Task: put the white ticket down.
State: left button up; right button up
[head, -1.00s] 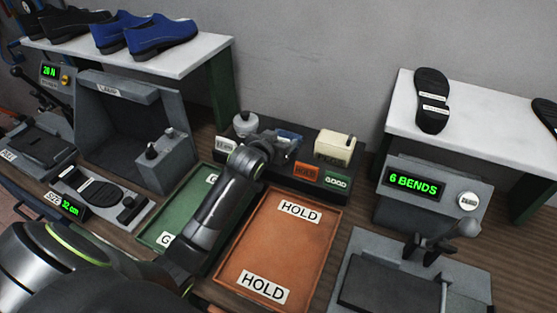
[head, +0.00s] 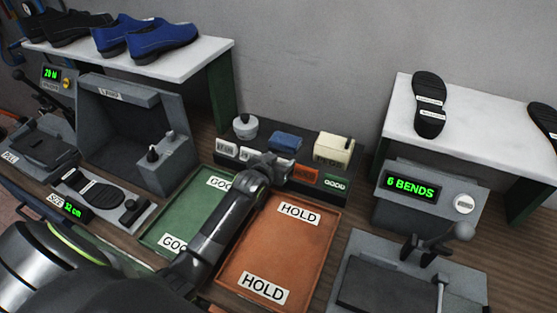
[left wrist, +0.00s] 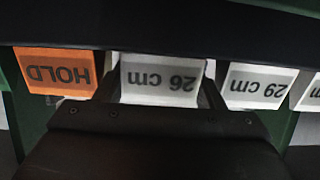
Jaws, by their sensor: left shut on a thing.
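The white ticket (left wrist: 160,78), marked "26 cm", stands between the fingers of my left gripper (left wrist: 162,92) in the left wrist view. The gripper is shut on it. In the head view my left gripper (head: 270,161) is at the dark ticket rack (head: 300,188), and it hides the ticket there. The ticket lines up with the rack's row, between the orange HOLD ticket (left wrist: 58,73) and the white "29 cm" ticket (left wrist: 258,86). I cannot tell whether it rests fully in the rack. My right gripper is not in view.
The green GOOD tray (head: 190,213) and orange HOLD tray (head: 285,250) lie in front of the rack. A cream box (head: 333,147), blue pad (head: 286,141) and grey pot (head: 244,127) stand behind.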

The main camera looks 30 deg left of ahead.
pick_arm(q)
jog(key=o, duration=0.9)
